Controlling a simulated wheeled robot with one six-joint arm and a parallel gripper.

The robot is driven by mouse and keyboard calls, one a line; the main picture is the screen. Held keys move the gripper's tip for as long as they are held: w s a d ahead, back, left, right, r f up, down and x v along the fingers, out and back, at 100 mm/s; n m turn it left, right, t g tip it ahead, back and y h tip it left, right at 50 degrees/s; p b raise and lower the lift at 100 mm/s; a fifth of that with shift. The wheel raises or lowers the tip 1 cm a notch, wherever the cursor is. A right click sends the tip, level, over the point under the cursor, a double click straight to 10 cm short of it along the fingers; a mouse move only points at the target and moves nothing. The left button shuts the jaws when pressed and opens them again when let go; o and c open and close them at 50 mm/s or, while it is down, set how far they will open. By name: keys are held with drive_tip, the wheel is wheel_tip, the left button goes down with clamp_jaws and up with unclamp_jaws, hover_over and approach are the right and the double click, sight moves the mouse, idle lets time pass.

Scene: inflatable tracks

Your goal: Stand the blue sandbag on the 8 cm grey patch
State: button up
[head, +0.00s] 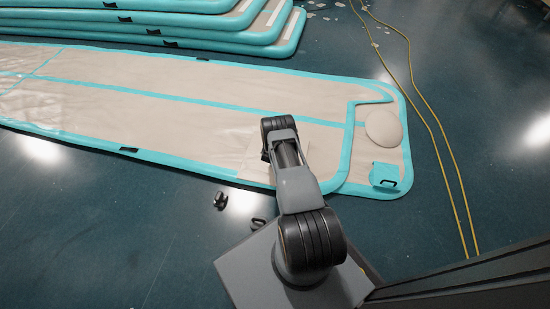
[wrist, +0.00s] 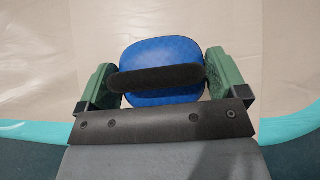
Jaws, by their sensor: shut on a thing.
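The blue sandbag (wrist: 160,56), with a black strap across its top, shows in the wrist view between the two green fingers of my gripper (wrist: 160,66). My gripper is shut on it. The beige mat shows behind it; I cannot tell whether the bag touches the mat. In the head view my arm reaches over the near edge of the mat (head: 180,104) and hides the bag and fingers. A pale square panel (head: 257,166) lies on the mat beside my arm. I cannot pick out the 8 cm grey patch for sure in either view.
Several stacked mats (head: 200,38) lie at the back. A round beige disc (head: 385,127) and a turquoise flap (head: 385,173) sit at the mat's right end. Small black fittings (head: 220,200) lie on the floor near my base. Yellow cables (head: 436,125) run along the right.

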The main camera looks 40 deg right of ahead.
drive_tip(key=b+x, duration=0.1)
drive_tip(key=x, duration=0.1)
drive_tip(key=b+x, duration=0.1)
drive_tip(key=x, duration=0.1)
drive_tip(key=shift+w+a+f, duration=0.25)
drive_tip(key=shift+w+a, duration=0.05)
drive_tip(key=shift+w+d+f+b, duration=0.15)
drive_tip(key=shift+w+f+b, duration=0.1)
drive_tip(key=shift+f+b, duration=0.95)
drive_tip(key=shift+f, duration=0.55)
drive_tip(key=shift+f, duration=0.1)
drive_tip(key=shift+f, duration=0.15)
drive_tip(key=o, duration=1.1)
drive_tip(key=shift+s, duration=0.1)
